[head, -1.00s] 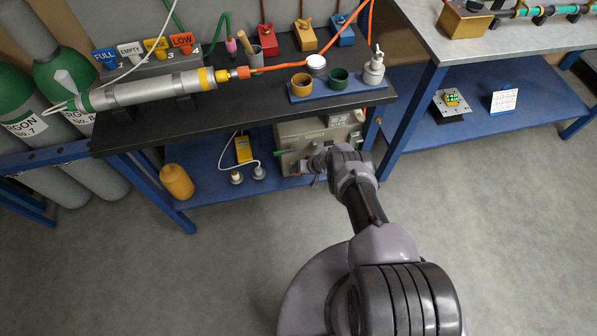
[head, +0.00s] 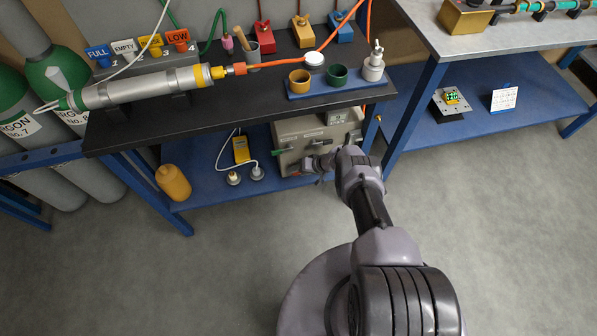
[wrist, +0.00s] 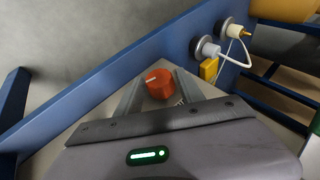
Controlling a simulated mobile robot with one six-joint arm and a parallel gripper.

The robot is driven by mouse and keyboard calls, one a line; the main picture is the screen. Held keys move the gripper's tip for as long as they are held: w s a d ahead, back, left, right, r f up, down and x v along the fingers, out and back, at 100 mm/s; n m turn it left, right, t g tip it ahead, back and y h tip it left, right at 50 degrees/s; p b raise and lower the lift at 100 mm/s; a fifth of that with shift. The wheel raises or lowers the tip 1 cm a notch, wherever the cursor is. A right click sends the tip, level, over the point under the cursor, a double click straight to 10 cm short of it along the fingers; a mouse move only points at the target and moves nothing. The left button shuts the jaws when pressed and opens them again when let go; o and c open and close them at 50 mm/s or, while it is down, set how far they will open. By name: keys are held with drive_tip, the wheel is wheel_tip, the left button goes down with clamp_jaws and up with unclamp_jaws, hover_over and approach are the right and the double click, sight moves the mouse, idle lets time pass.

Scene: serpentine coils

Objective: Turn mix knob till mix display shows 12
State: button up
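An orange-red mix knob (wrist: 159,82) with a pale pointer line shows in the wrist view. It lies between the two fingers of my gripper (wrist: 160,76). The fingers flank it closely, but I cannot tell whether they press on it. In the head view my gripper (head: 310,165) is at the front of a grey box (head: 291,132) on the lower shelf, and the knob is not clearly visible. My arm hides the box's lower right part. I cannot read any mix display number in either view.
The box stands on the blue lower shelf (head: 210,192), under a black bench top (head: 135,132). A yellow meter (head: 241,149) and two round plugs or sockets (head: 234,179) are left of it. The floor in front is clear.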

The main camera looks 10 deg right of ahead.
drive_tip(key=shift+o, duration=0.7)
drive_tip(key=shift+s+d+r+p, duration=0.15)
drive_tip(key=shift+r+p, duration=0.15)
drive_tip(key=shift+p, duration=0.1)
drive_tip(key=p+v, duration=1.1)
drive_tip(key=v, duration=0.5)
drive_tip(key=shift+s+d+r+p, duration=0.2)
drive_tip(key=shift+d+p, duration=0.05)
drive_tip(key=shift+p, duration=0.1)
